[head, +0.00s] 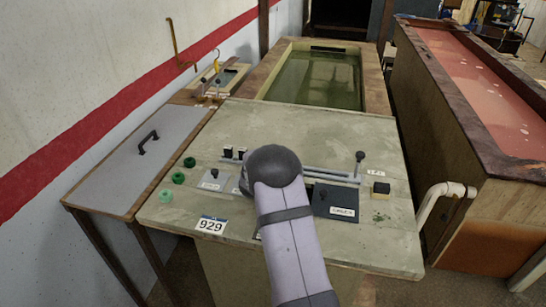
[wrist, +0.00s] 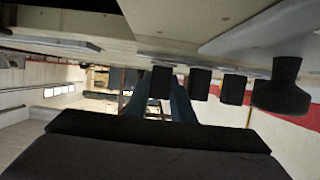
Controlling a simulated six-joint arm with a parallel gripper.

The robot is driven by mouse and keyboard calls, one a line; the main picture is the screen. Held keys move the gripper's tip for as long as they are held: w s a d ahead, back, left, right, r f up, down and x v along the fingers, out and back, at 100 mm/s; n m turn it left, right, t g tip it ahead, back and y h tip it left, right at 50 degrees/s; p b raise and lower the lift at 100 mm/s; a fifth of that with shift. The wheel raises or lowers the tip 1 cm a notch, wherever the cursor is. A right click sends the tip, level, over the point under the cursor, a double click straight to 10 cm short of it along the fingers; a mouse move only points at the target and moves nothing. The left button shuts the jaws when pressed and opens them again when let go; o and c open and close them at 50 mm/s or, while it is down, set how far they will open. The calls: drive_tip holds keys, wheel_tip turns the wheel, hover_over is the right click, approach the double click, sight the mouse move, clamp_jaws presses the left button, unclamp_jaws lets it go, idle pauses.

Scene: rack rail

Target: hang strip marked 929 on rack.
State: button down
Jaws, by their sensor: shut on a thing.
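A white tag reading 929 with a blue edge (head: 211,225) shows at the front left of the grey-green panel top (head: 160,222), left of my arm. I cannot tell what it is fixed to. A long grey rail (head: 330,174) runs across the panel, partly behind my arm. My arm covers my gripper in the head view. In the wrist view a dark, wide part of my gripper (wrist: 160,150) fills the bottom, close to the panel surface. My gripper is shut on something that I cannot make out. Several black blocks (wrist: 200,83) and a black knob (wrist: 284,88) show ahead of it.
A dark box with a label (head: 335,202) and an upright black knob (head: 360,157) stand right of my arm. A side table with a handle (head: 148,142) is left; a water tank (head: 315,80) is behind.

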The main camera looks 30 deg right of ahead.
drive_tip(key=shift+f, duration=0.2)
idle(0.4)
drive_tip(key=c, duration=1.5)
unclamp_jaws()
drive_tip(key=shift+o, duration=0.2)
drive_tip(key=shift+r+p, duration=2.85)
drive_tip(key=shift+r, duration=0.65)
